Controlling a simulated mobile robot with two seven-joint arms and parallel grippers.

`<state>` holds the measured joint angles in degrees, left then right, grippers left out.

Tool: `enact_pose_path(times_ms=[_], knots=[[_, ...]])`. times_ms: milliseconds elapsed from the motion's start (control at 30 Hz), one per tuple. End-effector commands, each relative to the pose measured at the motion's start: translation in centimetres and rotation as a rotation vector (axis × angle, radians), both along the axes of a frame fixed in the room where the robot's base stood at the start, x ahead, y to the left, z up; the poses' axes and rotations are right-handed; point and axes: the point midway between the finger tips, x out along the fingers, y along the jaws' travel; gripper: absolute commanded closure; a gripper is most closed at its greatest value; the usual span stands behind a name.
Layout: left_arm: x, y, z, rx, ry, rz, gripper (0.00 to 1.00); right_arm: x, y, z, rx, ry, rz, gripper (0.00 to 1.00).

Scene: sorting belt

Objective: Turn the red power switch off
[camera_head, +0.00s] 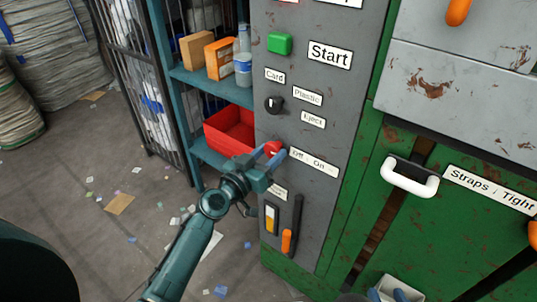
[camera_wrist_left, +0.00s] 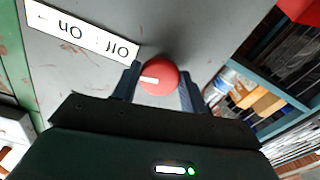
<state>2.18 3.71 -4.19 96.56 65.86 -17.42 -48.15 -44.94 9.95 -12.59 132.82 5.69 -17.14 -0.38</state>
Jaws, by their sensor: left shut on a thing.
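The red power switch (camera_head: 274,149) is a round knob low on the grey control panel (camera_head: 322,110), beside an "Off - On" label (camera_head: 313,163). It also shows in the left wrist view (camera_wrist_left: 159,77), with a white mark on its face pointing toward the left of the picture, roughly at the label. My left gripper (camera_head: 270,162) is at the panel. Its fingers stand on either side of the knob and are shut on it. In the head view the fingers partly hide the knob. My right gripper is not clearly in view.
Above the switch are a black selector knob (camera_head: 274,104) and a green Start button (camera_head: 280,43). Below is an orange lever (camera_head: 287,241). A teal shelf with a red bin (camera_head: 233,128) stands left of the panel. A white handle (camera_head: 409,178) sticks out on the green machine at right.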

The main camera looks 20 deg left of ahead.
Motion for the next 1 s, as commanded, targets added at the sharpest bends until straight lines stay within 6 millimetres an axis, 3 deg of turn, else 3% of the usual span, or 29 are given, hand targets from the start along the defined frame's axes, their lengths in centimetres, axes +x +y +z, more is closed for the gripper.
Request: enact_pose_path(times_ms=[1000], knots=[[-0.08,-0.17,0.14,-0.901,0.329,0.0,0.79,0.07,0.19,-0.25,0.001,0.032,0.006,0.64]])
